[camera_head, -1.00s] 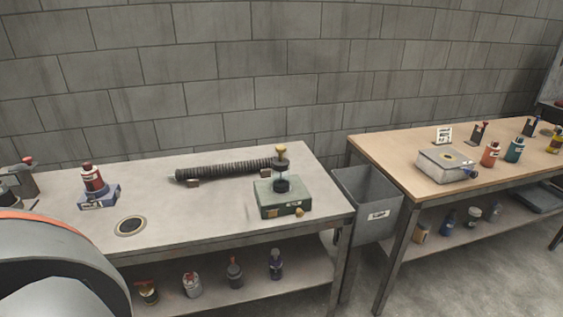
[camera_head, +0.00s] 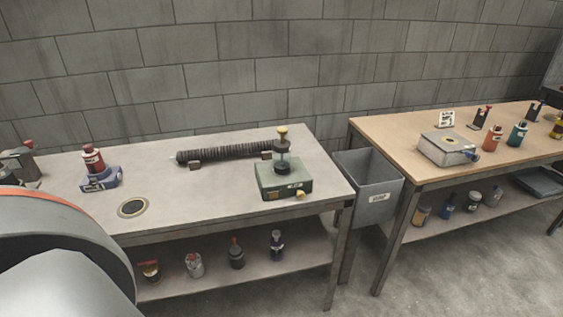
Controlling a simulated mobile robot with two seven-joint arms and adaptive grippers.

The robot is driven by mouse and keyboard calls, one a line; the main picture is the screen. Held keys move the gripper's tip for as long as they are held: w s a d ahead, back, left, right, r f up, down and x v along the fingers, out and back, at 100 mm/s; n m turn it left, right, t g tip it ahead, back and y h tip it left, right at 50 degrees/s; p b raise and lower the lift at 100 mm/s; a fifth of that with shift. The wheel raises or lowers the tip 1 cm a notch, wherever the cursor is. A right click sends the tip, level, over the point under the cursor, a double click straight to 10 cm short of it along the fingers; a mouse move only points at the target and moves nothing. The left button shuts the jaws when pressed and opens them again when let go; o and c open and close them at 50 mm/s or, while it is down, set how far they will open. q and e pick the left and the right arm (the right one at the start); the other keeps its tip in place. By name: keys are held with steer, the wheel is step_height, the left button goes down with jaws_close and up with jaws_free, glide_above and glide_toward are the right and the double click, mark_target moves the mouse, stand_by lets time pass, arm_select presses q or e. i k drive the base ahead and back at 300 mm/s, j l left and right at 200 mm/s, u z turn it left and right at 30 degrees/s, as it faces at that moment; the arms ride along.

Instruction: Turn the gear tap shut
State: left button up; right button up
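I cannot tell by any readable label which thing is the gear tap. On the left, a dark red bottle (camera_head: 93,160) stands on a blue base (camera_head: 101,182). On the wooden table (camera_head: 385,135), a silver box (camera_head: 440,150) has a blue knob (camera_head: 472,156) at its right side. Labels are too small to read. Neither gripper is in view; part of my own arm fills the lower left.
A dark ribbed tube (camera_head: 220,152) lies along the back of the grey table. A round ring (camera_head: 133,208) is set in its top. A grey bin (camera_head: 368,185) stands between the tables. Several bottles stand on the lower shelves and at the wooden table's right. The grey table's middle is clear.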

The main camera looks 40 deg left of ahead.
mark_target(300, 195)
steer(key=u, duration=0.45)
steer(key=i+l+u, duration=0.1)
steer(key=u, duration=0.35)
steer(key=l+u, duration=0.1)
steer(key=u, duration=0.4)
steer(key=i+l+u, duration=0.1)
steer(key=l+u, duration=0.15)
steer(key=i+l+u, duration=0.2)
steer(key=l, duration=0.15)
steer(key=l+u, duration=0.25)
